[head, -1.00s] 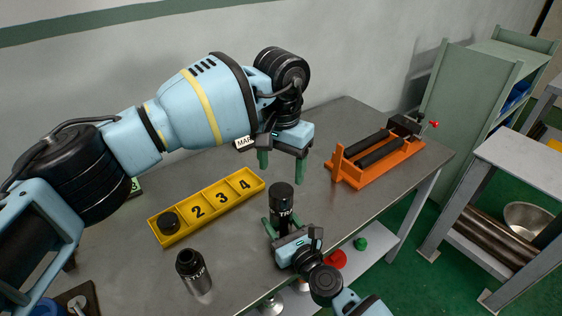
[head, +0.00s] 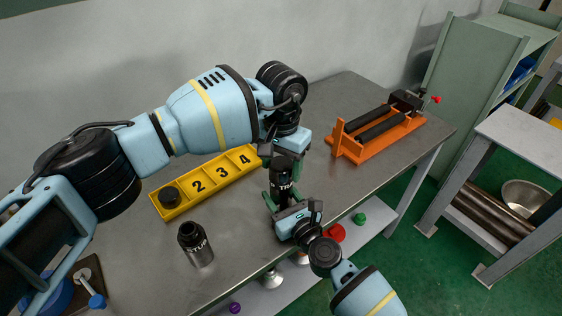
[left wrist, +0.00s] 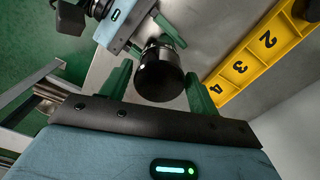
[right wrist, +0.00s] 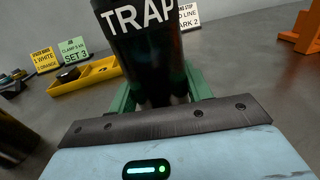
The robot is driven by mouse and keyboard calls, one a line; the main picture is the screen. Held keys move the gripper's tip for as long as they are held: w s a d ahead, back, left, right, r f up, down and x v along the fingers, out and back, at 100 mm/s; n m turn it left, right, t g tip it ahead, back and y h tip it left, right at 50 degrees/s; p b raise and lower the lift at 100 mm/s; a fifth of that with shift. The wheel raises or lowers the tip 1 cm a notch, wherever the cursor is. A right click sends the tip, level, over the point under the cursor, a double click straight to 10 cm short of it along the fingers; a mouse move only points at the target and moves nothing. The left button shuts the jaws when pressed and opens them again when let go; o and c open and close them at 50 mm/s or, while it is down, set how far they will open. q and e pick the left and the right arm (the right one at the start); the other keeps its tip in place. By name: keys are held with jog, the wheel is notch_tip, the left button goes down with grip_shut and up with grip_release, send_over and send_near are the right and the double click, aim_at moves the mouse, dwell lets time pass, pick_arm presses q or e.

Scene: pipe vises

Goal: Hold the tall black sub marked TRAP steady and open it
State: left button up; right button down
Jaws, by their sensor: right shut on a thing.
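The tall black sub marked TRAP (head: 283,186) stands upright near the table's front edge; its lettering shows large in the right wrist view (right wrist: 150,40). My right gripper (head: 284,203) is shut on its lower body from the front side. My left gripper (head: 281,168) points down over its top. In the left wrist view the sub's round black top (left wrist: 159,76) sits between the open green fingers, with a gap on each side. In the head view the left hand hides the top.
A yellow tray (head: 213,183) numbered slots holds a black ring (head: 169,196) in its first slot. Another black sub (head: 196,245) stands at the front left. An orange vise (head: 378,135) with black rollers is at the right. Bare table lies between.

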pick_arm(q)
jog(key=c, duration=0.8)
jog(key=n, duration=1.5)
jog(key=shift+r, duration=0.1)
jog(key=n, duration=0.4)
jog(key=shift+n, duration=0.4)
jog(key=n, duration=0.4)
jog(key=shift+n, duration=0.4)
jog(key=n, duration=0.4)
jog(key=shift+n, duration=0.3)
jog(key=n, duration=0.7)
jog(key=shift+n, duration=0.4)
jog(key=n, duration=0.4)
jog(key=shift+r+n, duration=0.1)
jog(key=shift+n, duration=0.2)
jog(key=n, duration=0.4)
jog(key=shift+n, duration=0.4)
jog(key=n, duration=0.7)
jog(key=shift+n, duration=0.4)
jog(key=n, duration=0.8)
jog(key=shift+r, duration=0.1)
jog(key=n, duration=0.3)
jog(key=shift+n, duration=0.4)
